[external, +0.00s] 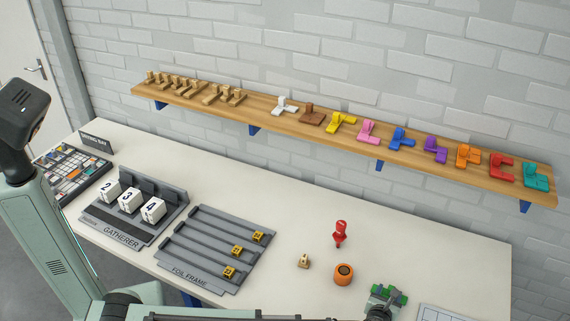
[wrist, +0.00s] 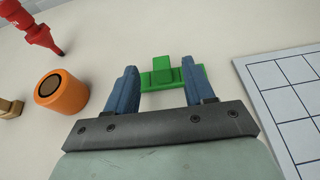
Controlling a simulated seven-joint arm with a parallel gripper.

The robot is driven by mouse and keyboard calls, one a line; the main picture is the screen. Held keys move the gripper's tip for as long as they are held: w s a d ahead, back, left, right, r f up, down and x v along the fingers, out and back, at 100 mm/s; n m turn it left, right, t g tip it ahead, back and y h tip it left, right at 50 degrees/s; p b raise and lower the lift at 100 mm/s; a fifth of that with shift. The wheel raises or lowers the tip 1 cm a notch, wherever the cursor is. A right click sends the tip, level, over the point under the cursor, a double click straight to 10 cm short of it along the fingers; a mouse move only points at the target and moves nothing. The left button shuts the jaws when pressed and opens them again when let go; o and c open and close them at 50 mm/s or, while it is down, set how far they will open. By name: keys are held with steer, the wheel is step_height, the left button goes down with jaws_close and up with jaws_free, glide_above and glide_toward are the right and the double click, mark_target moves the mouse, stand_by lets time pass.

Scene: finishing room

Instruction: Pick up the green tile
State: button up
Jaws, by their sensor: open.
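The green tile (wrist: 162,64) lies on the white table in the wrist view, a flat bar with a raised block and a short arm pointing away from me. In the external view it shows as green pieces (external: 402,298) partly hidden behind my gripper (external: 384,300). My gripper (wrist: 161,77) is open with nothing held. Its blue fingers appear on either side of the tile's middle, the right one covering part of the bar. I cannot tell how far the fingertips are above the tile.
An orange cylinder (external: 343,275), a red tool (external: 340,233) and a small wooden piece (external: 303,261) stand left of the tile. A gridded board (wrist: 290,95) lies to the right. A wall shelf (external: 262,104) holds several coloured tiles. The gatherer (external: 114,229) and foil frame (external: 175,270) are farther left.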

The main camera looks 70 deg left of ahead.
mark_target(392, 286)
steer(key=shift+f+x, duration=0.15)
steer(key=shift+x, duration=1.45)
steer(key=shift+f+x, duration=0.1)
steer(key=shift+x, duration=1.45)
steer(key=shift+d, duration=0.1)
steer(key=shift+c, duration=0.4)
jaws_close()
